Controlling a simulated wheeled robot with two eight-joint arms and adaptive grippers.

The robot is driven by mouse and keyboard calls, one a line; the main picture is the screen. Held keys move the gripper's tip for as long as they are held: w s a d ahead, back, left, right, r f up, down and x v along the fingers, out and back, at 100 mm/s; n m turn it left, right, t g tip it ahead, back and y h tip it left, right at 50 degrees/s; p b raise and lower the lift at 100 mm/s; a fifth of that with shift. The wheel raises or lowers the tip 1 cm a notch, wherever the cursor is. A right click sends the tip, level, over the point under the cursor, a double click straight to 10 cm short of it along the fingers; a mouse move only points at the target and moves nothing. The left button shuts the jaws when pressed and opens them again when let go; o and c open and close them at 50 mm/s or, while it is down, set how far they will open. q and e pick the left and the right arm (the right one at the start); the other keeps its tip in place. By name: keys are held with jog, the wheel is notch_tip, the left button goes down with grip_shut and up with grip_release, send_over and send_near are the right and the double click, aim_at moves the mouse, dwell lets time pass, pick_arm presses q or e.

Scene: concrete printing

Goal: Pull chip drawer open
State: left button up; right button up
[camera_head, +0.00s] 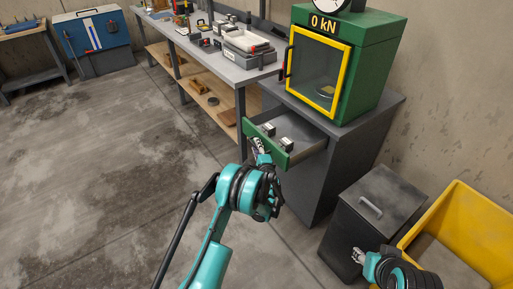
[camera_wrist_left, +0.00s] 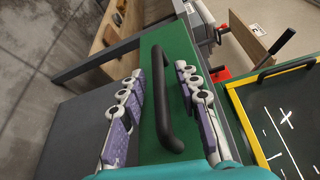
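The drawer (camera_head: 296,150) under the green press stands pulled out of its grey cabinet. Its green front faces my left arm, and small grey blocks (camera_head: 288,142) lie inside. In the left wrist view, a black bar handle (camera_wrist_left: 163,100) shows on the green drawer front (camera_wrist_left: 182,62). My left gripper (camera_head: 259,147) is at the drawer front. Its fingers are spread on both sides of the handle in the wrist view (camera_wrist_left: 160,100), with visible gaps. My right gripper (camera_head: 358,255) is low at the lower right, away from the drawer; its opening is unclear.
The green press (camera_head: 375,50) with a yellow-framed door stands on the cabinet (camera_head: 305,190). A workbench (camera_head: 232,70) is to its left. A dark lidded bin (camera_head: 352,222) and a yellow container (camera_head: 480,212) stand at right. The floor (camera_head: 110,170) at left is clear.

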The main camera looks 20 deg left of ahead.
pick_arm(q)
jog(key=v, duration=0.7)
jog(key=shift+s, duration=0.2)
jog(key=shift+d+f, duration=0.1)
jog(key=shift+d, duration=0.1)
